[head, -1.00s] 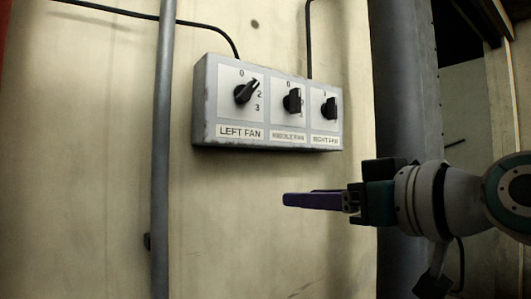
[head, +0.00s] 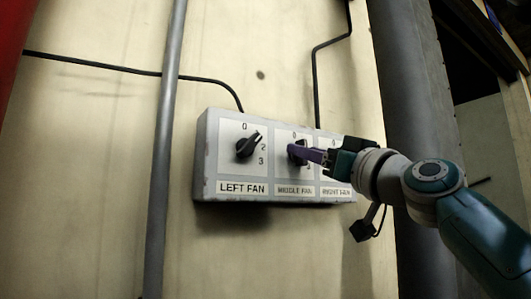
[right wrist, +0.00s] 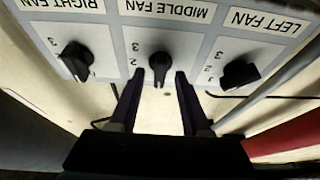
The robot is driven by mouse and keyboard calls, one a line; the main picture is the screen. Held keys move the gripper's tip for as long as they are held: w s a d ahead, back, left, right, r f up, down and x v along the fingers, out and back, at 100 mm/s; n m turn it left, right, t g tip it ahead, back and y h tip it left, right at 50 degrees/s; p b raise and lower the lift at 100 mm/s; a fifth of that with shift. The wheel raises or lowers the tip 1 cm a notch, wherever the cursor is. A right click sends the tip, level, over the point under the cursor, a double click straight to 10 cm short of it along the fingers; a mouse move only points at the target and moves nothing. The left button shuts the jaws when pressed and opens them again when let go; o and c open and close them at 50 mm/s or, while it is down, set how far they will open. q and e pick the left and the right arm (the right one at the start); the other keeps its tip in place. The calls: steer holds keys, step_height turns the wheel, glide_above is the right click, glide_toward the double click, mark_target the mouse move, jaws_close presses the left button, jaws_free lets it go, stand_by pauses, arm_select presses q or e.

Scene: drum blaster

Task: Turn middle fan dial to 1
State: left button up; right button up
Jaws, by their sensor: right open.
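The grey control box (head: 203,165) on the wall carries the left, middle and right fan dials. The black middle fan dial (head: 294,152) is partly hidden behind my right gripper (head: 302,154) in the head view. In the right wrist view the box is upside down, and the middle dial (right wrist: 160,66) sits centred between the tips of my right gripper (right wrist: 155,80). The fingers are purple and open, one on each side of the dial, with gaps showing. I cannot clearly tell which number the dial points at. My left gripper is not in view.
The left fan dial (head: 247,146) is clear of the gripper. The right fan dial is hidden in the head view but shows in the right wrist view (right wrist: 76,61). A vertical grey pipe (head: 165,130) runs left of the box, and black cables (head: 318,80) lead to it.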

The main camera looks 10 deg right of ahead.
steer(key=shift+w+a+r, duration=0.15)
steer(key=shift+w, duration=0.2)
jaws_close()
stand_by(0.3)
